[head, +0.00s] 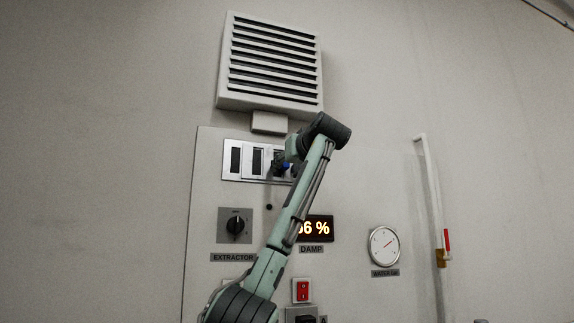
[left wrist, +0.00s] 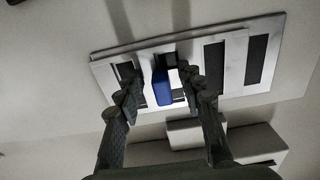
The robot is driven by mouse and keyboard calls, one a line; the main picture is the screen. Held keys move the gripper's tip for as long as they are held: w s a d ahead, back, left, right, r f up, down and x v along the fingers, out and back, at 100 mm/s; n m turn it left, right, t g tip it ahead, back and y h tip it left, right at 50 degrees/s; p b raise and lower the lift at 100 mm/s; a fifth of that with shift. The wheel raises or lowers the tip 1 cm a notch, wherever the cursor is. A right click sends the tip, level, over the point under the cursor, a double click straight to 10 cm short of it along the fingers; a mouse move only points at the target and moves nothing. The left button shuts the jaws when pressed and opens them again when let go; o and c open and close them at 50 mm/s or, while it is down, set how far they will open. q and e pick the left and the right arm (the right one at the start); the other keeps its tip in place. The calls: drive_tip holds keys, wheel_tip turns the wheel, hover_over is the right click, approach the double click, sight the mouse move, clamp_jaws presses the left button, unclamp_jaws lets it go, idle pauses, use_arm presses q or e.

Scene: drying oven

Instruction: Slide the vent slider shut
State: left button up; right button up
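The vent slider is a pale plate (head: 232,160) with dark upright slots, set at the top of the wall panel below a louvred grille. A blue knob (head: 286,165) shows at its right part in the head view, partly covered by my arm. In the left wrist view the slotted plate (left wrist: 232,88) runs across the upper middle, and the blue knob (left wrist: 162,88) stands between my fingers. My left gripper (left wrist: 158,82) is open around the knob, with a visible gap on each side. In the head view its fingers are mostly hidden. My right gripper is not in view.
The louvred grille (head: 272,60) and a small box (head: 269,122) stick out above the slider. Below are the extractor dial (head: 235,225), the damp display (head: 318,228), a red switch (head: 301,290) and a round gauge (head: 383,246). A white pipe (head: 432,190) runs at the right.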

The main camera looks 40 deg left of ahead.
sight(270, 169)
use_arm(q)
drive_tip(key=shift+c, duration=0.3)
clamp_jaws()
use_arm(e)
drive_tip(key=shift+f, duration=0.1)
